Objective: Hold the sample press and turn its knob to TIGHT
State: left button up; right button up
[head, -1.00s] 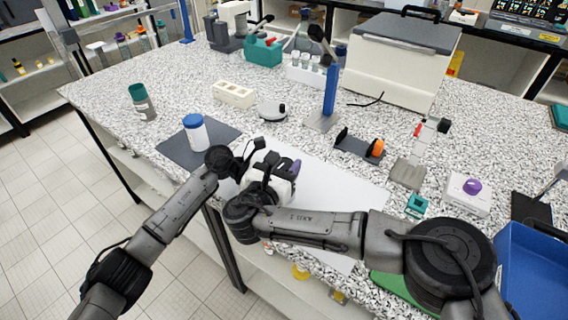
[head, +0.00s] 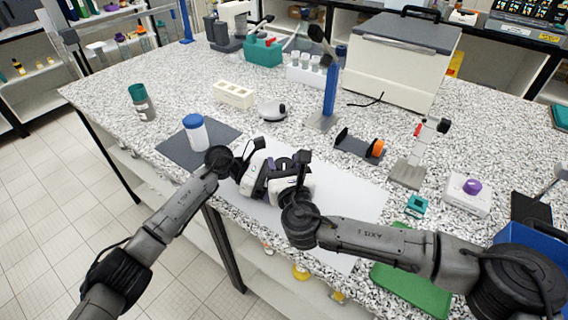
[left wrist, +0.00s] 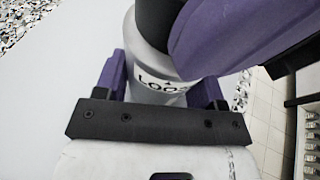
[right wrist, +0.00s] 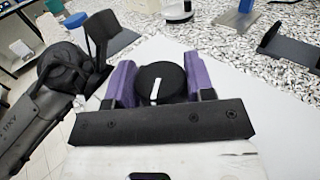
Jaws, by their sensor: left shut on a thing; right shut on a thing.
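The sample press shows in the left wrist view as a light grey cylinder (left wrist: 150,88) with black lettering, partly covered, that starts "LOO". My left gripper (left wrist: 160,78) is shut on this body, one purple finger on each side. In the right wrist view the round black knob (right wrist: 172,80) has a white pointer line, nearly upright in the picture. My right gripper (right wrist: 160,88) is shut on the knob from above. In the head view both grippers meet over the white mat, the right one (head: 280,172) hiding most of the press. No TIGHT mark is readable.
A grey holder with an orange wheel (head: 376,148), a grey stand (head: 408,172) and a small teal block (head: 416,206) are to the right. The white mat (head: 340,200) has free room.

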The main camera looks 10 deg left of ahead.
jog(key=n+g+y, duration=0.4)
jog(key=n+y, duration=0.1)
jog(key=y, duration=0.1)
jog(key=shift+g, duration=0.4)
jog(key=shift+n+g+y, duration=0.3)
jog(key=o, duration=0.9)
jog(key=v, duration=1.2)
